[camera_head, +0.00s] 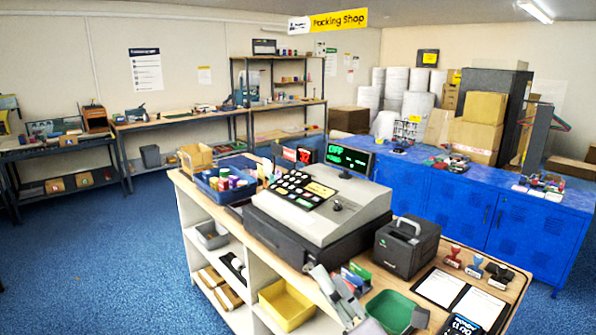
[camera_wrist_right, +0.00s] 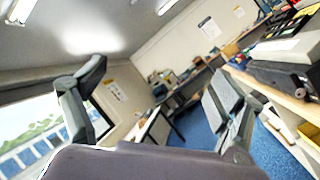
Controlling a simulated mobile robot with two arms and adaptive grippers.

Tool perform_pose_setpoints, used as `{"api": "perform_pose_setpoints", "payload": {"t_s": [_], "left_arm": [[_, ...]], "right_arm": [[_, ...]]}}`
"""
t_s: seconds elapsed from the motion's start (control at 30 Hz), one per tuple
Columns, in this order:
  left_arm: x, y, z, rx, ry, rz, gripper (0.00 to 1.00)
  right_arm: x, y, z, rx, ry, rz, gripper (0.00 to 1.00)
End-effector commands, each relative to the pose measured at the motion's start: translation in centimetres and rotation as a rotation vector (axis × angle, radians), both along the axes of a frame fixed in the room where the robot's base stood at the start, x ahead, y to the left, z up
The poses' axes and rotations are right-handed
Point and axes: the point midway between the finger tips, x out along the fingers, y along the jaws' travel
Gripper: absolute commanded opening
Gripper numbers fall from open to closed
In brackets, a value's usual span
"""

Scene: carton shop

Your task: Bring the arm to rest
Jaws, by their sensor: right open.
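My right gripper (camera_head: 338,290) shows at the bottom middle of the head view, its grey fingers in front of the counter's near side. In the right wrist view, the two fingers of the right gripper (camera_wrist_right: 155,95) stand wide apart with nothing between them. The gripper is open and empty. The wrist view is tilted and takes in ceiling, wall and shelving beyond the fingers. My left gripper is in neither view.
A wooden-topped counter (camera_head: 185,182) carries a cash register (camera_head: 320,215), a blue tray (camera_head: 208,187), a black printer (camera_head: 407,246) and a green tray (camera_head: 393,308). A yellow bin (camera_head: 287,303) sits on its lower shelf. Blue carpet (camera_head: 90,265) at left is clear.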

Motion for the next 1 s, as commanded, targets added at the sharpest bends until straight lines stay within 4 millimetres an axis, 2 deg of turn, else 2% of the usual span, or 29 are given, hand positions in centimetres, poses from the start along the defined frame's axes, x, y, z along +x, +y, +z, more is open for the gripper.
{"api": "perform_pose_setpoints", "payload": {"t_s": [0.03,0.1,0.17,0.2,0.27,0.3,0.4,0.5,0.6,0.7,0.9,1.0], "left_arm": [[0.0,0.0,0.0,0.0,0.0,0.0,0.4],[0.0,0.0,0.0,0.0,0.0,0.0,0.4],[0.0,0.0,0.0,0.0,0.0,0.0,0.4],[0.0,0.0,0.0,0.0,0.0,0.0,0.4],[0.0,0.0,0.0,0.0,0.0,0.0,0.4],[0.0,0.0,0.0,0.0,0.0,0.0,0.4],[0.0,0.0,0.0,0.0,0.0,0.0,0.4],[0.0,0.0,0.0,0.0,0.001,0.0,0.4],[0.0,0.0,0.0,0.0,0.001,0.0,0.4],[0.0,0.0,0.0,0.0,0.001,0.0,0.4],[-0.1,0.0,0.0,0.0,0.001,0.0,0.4],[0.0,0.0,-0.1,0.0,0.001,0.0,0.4]], "right_arm": [[0.5,-2.4,-1.4,0.161,0.143,-0.06,0.88],[1.0,-6.1,-4.2,0.386,0.345,-0.153,0.88],[0.7,-9.0,-7.4,0.573,0.519,-0.24,0.88],[0.1,-10.7,-9.9,0.694,0.635,-0.301,0.88],[-1.3,-12.9,-13.8,0.86,0.796,-0.392,0.88],[-2.6,-14.0,-16.3,0.962,0.898,-0.455,0.88],[-6.8,-15.8,-22.0,1.182,1.124,-0.611,0.88],[-11.1,-16.4,-26.0,1.342,1.298,-0.748,0.88],[-15.1,-16.5,-28.8,1.456,1.432,-0.868,0.88],[-18.9,-16.3,-30.7,1.546,1.545,-0.981,0.88],[-26.0,-15.5,-32.8,1.678,1.734,-1.199,0.88],[-24.8,-15.4,-35.9,1.664,1.733,-1.202,0.88]]}}
